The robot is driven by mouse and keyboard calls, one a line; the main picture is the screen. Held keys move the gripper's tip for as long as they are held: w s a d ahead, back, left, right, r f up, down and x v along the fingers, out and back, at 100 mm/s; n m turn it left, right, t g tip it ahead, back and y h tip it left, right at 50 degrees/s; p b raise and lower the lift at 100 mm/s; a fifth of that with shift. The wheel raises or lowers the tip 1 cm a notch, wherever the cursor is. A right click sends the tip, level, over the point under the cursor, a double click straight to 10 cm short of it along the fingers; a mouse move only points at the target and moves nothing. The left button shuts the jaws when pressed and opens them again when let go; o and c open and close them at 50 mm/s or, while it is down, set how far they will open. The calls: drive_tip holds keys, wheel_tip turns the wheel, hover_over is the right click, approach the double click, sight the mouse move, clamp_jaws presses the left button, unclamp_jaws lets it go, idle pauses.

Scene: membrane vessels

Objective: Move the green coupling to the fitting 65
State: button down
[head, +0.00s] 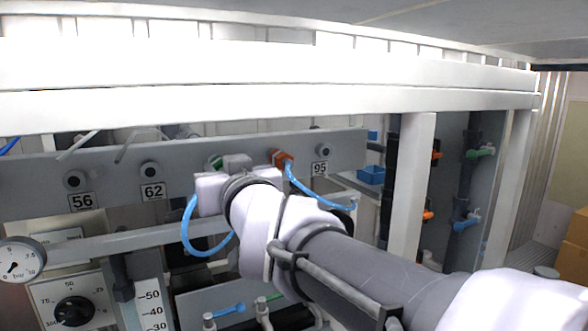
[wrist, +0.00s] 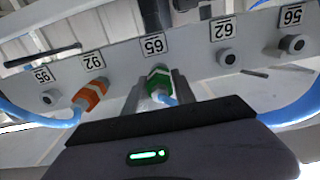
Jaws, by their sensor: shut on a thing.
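The green coupling (wrist: 158,80) is between the two fingers of my gripper (wrist: 157,88) in the wrist view, with a blue hose running from its back. It sits right at the panel by the label 65 (wrist: 153,45), in line with that label. Fitting 65 itself is hidden behind the coupling, so I cannot tell how far the coupling is on it. In the head view a bit of the green coupling (head: 215,162) shows at the left of my gripper (head: 235,161); my arm hides the rest and the label.
An orange coupling (wrist: 90,95) with a blue hose is by label 92, close beside my gripper; it also shows in the head view (head: 281,158). Bare fittings 62 (head: 150,169), 56 (head: 75,181) and 95 (head: 323,150) stand along the panel. A white beam (head: 270,103) crosses above.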

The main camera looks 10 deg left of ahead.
drive_tip(key=shift+w+a, duration=0.2)
drive_tip(key=shift+w, duration=0.15)
drive_tip(key=c, duration=0.9)
unclamp_jaws()
drive_tip(key=p+v, duration=0.1)
drive_tip(key=v, duration=1.6)
drive_tip(key=shift+s+p, duration=0.25)
drive_tip(key=shift+p, duration=0.05)
drive_tip(key=shift+f, duration=0.2)
